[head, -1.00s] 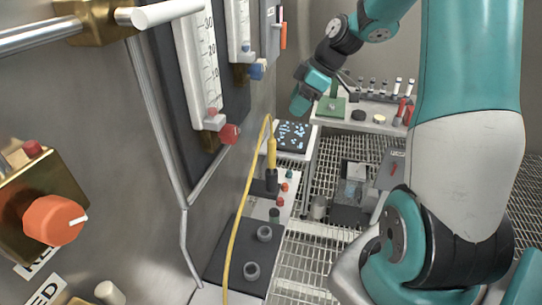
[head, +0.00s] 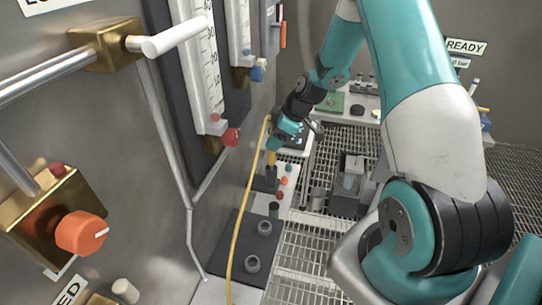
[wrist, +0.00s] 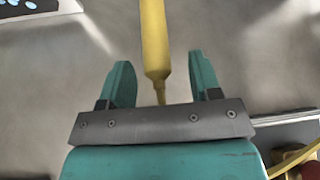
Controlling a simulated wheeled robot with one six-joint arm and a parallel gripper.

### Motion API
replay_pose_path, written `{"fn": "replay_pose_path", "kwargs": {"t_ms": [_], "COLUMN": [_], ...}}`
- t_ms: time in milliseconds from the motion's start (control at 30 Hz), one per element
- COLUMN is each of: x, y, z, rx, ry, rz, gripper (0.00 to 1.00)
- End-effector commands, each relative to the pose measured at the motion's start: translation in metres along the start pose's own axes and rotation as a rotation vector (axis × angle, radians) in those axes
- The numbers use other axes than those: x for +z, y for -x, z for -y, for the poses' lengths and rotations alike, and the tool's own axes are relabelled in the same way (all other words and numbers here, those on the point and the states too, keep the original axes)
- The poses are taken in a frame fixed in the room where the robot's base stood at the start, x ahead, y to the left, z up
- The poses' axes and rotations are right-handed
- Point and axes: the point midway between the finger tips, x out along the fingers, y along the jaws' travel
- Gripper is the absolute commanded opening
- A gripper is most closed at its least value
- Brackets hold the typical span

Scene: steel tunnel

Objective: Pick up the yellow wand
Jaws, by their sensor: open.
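The yellow wand (head: 270,159) stands upright in a dark holder (head: 265,183) on the bench beside the steel wall. A yellow cable (head: 243,215) loops from its top and runs down toward the front. My gripper (head: 279,143) is at the wand's upper part and hides some of it in the head view. In the wrist view the wand (wrist: 155,42) runs down the middle, and its narrow end lies between the two teal fingers of my gripper (wrist: 159,65). The fingers are open, with clear space on each side of the wand.
Coloured buttons (head: 284,181) sit on the panel right of the holder. A black plate (head: 240,253) with ring sockets lies nearer. Wall gauges and a red knob (head: 231,137) stick out at the left. A grey box (head: 350,183) stands on the grating at the right.

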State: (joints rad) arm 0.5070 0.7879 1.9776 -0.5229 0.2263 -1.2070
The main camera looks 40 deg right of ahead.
Motion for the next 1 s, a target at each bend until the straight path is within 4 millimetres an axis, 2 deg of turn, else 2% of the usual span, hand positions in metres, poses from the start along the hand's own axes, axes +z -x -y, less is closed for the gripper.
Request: {"fn": "replay_pose_path", "kwargs": {"t_ms": [200, 467, 500, 733, 767, 1000], "x": [-0.002, -0.001, -0.001, -0.001, -0.001, -0.001], "y": [-0.027, -0.033, -0.033, -0.032, -0.032, -0.032], "z": [-0.001, -0.002, -0.002, -0.002, -0.002, -0.002], "rx": [-0.003, 0.000, 0.000, 0.000, 0.000, 0.000], "ry": [0.000, 0.000, 0.000, 0.000, 0.000, 0.000], "rz": [0.000, -0.001, -0.001, -0.001, -0.001, -0.001], "gripper": [0.58, 0.58, 0.55, 0.02, 0.00, 0.00]}}
